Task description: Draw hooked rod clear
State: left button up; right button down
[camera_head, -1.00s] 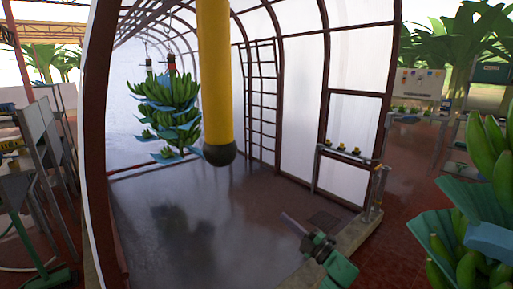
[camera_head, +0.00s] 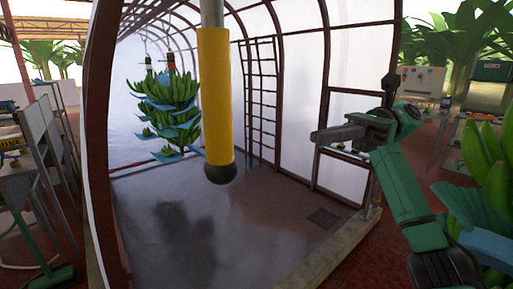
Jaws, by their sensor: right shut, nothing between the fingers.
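A thick yellow sleeve (camera_head: 215,95) hangs upright in the middle of the head view. A grey shaft (camera_head: 211,12) comes out of its top and a dark rounded knob (camera_head: 221,173) closes its bottom end. I cannot tell whether this is the hooked rod, as no hook shows. My right gripper (camera_head: 323,135) is shut and empty. It points left, to the right of the sleeve and apart from it in the picture. My left gripper is not in view.
A green banana bunch (camera_head: 172,108) with blue sheets hangs at the left inside the arched tunnel. More bananas (camera_head: 484,150) stand close at the right edge. A ladder-like frame (camera_head: 261,95) is at the back. The tunnel floor (camera_head: 220,240) is clear.

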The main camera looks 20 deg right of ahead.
jog(key=p, duration=0.4)
send_near(221, 167)
jog(key=a, duration=0.4)
jog(key=shift+w+a+r, duration=0.35)
jog(key=shift+w, duration=0.05)
jog(key=shift+a+f, duration=0.15)
jog(key=shift+a, duration=0.1)
jog(key=a, duration=0.1)
jog(key=s+a+b, duration=0.1)
jog(key=a, duration=0.1)
jog(key=s+a+b, duration=0.1)
jog(key=shift+a+f, duration=0.25)
jog(key=s+a, duration=0.3)
jog(key=a, duration=0.4)
jog(key=shift+a+r+b, duration=0.2)
jog(key=shift+r+b, duration=0.05)
jog(key=shift+b, duration=0.2)
